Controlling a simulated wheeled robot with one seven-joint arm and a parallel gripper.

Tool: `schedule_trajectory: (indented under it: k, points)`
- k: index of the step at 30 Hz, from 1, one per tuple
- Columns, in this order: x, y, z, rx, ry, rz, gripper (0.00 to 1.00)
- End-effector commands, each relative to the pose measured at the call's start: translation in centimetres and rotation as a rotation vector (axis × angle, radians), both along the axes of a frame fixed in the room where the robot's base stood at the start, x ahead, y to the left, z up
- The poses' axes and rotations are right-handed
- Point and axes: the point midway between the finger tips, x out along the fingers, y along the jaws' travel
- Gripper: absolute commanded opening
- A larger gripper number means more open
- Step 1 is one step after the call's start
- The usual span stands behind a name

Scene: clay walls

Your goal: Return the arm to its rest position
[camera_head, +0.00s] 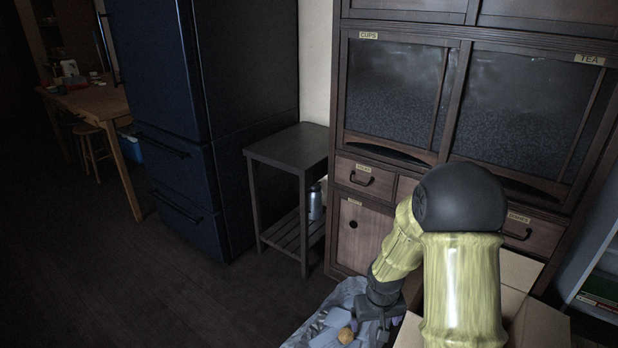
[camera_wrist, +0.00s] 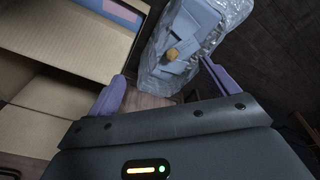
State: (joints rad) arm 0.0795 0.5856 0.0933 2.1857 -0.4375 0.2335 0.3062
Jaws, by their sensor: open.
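My arm (camera_head: 461,285) rises at the lower right of the head view and bends down toward the floor in front of the cabinet. My gripper (camera_wrist: 162,80) shows in the wrist view with its two purple fingers spread wide apart. Nothing is between the fingers. Beyond the fingertips lies a grey-blue plastic-wrapped bundle (camera_wrist: 197,25) with a small round tan thing (camera_wrist: 173,54) on it. In the head view the gripper is small and partly hidden beside the same bundle (camera_head: 318,325).
An open cardboard box (camera_head: 540,325) stands beside my arm; it fills the left of the wrist view (camera_wrist: 40,95). A dark cabinet (camera_head: 395,190) stands behind. A small side table (camera_head: 290,145) and a dark blue fridge (camera_head: 165,90) stand left. Floor at lower left is clear.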

Motion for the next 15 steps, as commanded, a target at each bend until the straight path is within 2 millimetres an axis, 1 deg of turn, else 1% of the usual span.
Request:
schedule_trajectory:
  k: [1, 6, 9, 12, 15]
  points:
    - [-0.9, 0.0, 2.4, -0.003, -0.012, -0.008, 0.86]
    - [-4.5, 0.1, 7.5, 0.0, -0.031, -0.037, 0.86]
    - [-6.7, 0.2, 10.0, 0.009, -0.041, -0.054, 0.86]
    - [-8.6, 0.3, 11.9, 0.021, -0.051, -0.069, 0.86]
    - [-10.3, 0.6, 13.3, 0.033, -0.058, -0.079, 0.86]
